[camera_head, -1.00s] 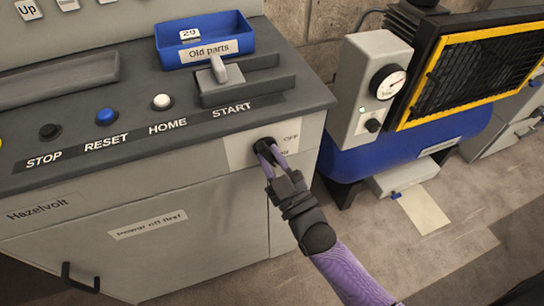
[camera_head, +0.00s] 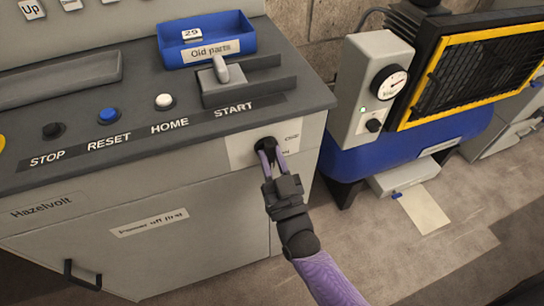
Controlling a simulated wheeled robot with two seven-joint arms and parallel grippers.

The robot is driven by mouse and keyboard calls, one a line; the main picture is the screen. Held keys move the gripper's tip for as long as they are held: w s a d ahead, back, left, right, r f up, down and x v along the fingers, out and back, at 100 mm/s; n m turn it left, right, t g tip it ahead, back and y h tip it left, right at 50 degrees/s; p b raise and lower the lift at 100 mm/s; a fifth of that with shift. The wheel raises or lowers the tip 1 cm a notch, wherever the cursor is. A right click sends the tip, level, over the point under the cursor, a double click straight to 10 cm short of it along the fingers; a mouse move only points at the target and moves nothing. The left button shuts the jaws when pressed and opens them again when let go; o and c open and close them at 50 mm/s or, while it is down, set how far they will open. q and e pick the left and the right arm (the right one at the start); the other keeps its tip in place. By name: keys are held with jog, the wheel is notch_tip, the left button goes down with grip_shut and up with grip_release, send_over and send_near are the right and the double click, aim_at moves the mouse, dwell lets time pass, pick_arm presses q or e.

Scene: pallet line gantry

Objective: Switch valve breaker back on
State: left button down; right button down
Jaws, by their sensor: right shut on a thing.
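The breaker knob (camera_head: 266,143) is a small black part on a pale plate (camera_head: 240,150) at the right end of the grey cabinet's front. The plate carries small lettering to the right of the knob, partly hidden and too blurred to read fully. My right gripper (camera_head: 268,150) is at the knob with its purple fingers shut on it. The fingers hide much of the knob, so its exact angle is hard to tell. My left gripper is not in view.
The console top (camera_head: 135,92) holds STOP, RESET, HOME and START controls and a blue "Old parts" tray (camera_head: 207,40). A blue compressor (camera_head: 410,150) with a gauge stands at the right. A "Power off first" label (camera_head: 149,223) is on the cabinet (camera_head: 60,235).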

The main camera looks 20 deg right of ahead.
jog(key=shift+f, duration=0.1)
jog(key=c, duration=0.5)
grip_release()
jog(key=v, duration=1)
jog(key=shift+p, duration=0.35)
